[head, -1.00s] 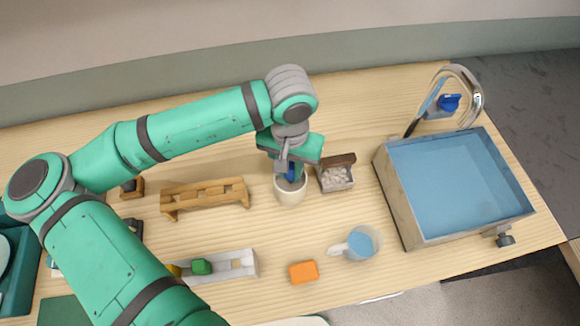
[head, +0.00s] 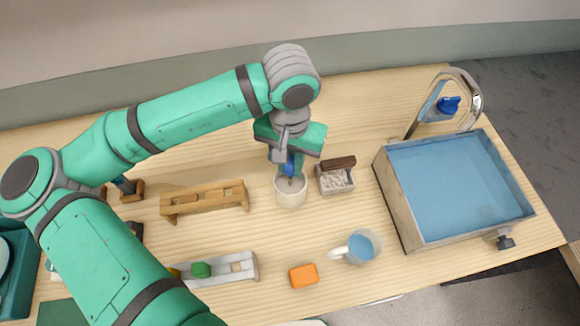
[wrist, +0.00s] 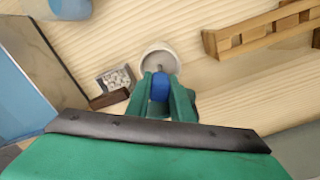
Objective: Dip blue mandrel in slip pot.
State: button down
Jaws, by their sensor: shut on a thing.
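My gripper (head: 289,168) is shut on the blue mandrel (head: 290,167), which is upright. In the wrist view the blue handle (wrist: 160,88) sits between the two teal fingers of my gripper (wrist: 161,90). A thin grey rod runs from the handle to the mouth of the slip pot. The slip pot (head: 291,194) is a cream round cup standing on the table; it also shows in the wrist view (wrist: 147,54). The rod's tip is at or inside the pot's mouth; how deep it reaches I cannot tell.
A small box of white pebbles (head: 335,178) stands close right of the pot. A wooden rack (head: 205,198) is to the left. A white rack (head: 243,266), an orange block (head: 303,275) and a blue-filled cup (head: 363,246) are in front. A sink basin (head: 460,190) is at right.

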jog(key=shift+r, duration=3.4)
jog(key=shift+r, duration=2.5)
